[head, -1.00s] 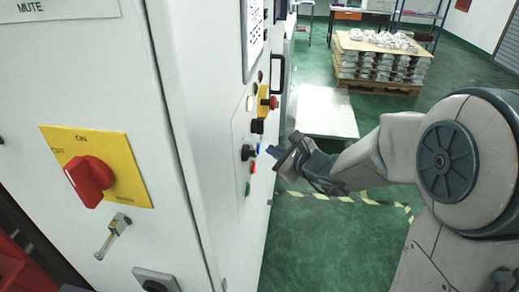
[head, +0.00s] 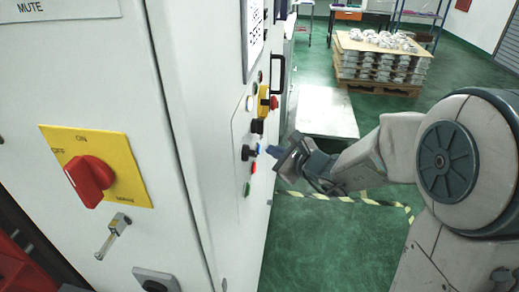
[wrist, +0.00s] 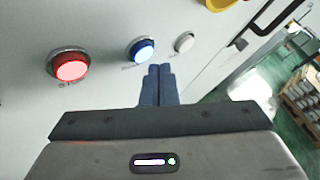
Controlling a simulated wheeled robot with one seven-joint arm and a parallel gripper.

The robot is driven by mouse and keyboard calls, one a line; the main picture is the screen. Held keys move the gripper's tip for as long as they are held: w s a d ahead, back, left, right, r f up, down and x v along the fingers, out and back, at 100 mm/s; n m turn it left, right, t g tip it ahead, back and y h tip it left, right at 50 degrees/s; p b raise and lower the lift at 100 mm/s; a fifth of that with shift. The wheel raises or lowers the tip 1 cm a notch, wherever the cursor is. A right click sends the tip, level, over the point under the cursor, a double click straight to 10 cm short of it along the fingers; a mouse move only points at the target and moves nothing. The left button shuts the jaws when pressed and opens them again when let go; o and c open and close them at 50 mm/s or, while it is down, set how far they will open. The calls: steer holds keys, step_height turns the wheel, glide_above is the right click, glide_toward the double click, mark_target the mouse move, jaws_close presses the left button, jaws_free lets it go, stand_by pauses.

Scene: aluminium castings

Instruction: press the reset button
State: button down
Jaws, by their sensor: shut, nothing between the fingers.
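My gripper (head: 271,150) is shut and empty beside the control panel on the white cabinet. Its blue fingertips (wrist: 160,70) are pressed together in the wrist view, pointing at the panel. A lit blue button (wrist: 142,50) with a metal ring is just left of and above the fingertips, and it also shows in the head view (head: 258,149). A gap seems to lie between fingertips and button. A lit red button (wrist: 70,66) is farther left, and a white button (wrist: 184,42) is to the right.
The panel also carries a red emergency stop on a yellow base (head: 265,102), black knobs and a green button (head: 247,189). A black handle (head: 279,76) sticks out behind. A red switch on a yellow plate (head: 90,178) is nearer. Castings on a pallet (head: 380,66) stand far back.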

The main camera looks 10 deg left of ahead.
steer(key=shift+a+f+b, duration=0.1)
steer(key=shift+b, duration=0.2)
steer(key=shift+a, duration=0.3)
steer(key=shift+a+b, duration=0.45)
steer(key=shift+b, duration=0.25)
stand_by(0.5)
steer(key=shift+d, duration=0.85)
steer(key=d, duration=0.5)
steer(key=shift+s, duration=0.1)
